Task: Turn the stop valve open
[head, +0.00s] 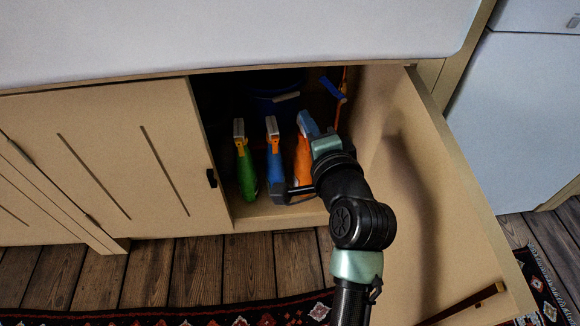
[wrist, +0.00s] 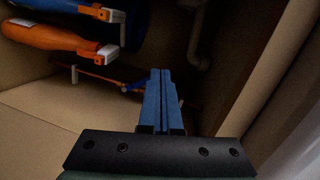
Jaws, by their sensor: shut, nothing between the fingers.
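The stop valve has a blue lever (head: 333,89) on a thin orange-copper pipe (head: 339,112) at the back right of the open under-sink cupboard. In the head view the lever slants across the line of the pipe. In the wrist view the blue lever (wrist: 132,87) lies just left of my fingers, which may hide part of the valve. My gripper (head: 306,120) is inside the cupboard, below and left of the valve, apart from it in the head view. Its blue fingers (wrist: 160,72) are together and empty.
Green (head: 246,172), blue (head: 275,170) and orange (head: 302,158) spray bottles stand left of and beside my gripper. A dark blue bucket (head: 278,85) is behind them. The open door (head: 440,200) is on the right, and the closed door (head: 130,160) is on the left.

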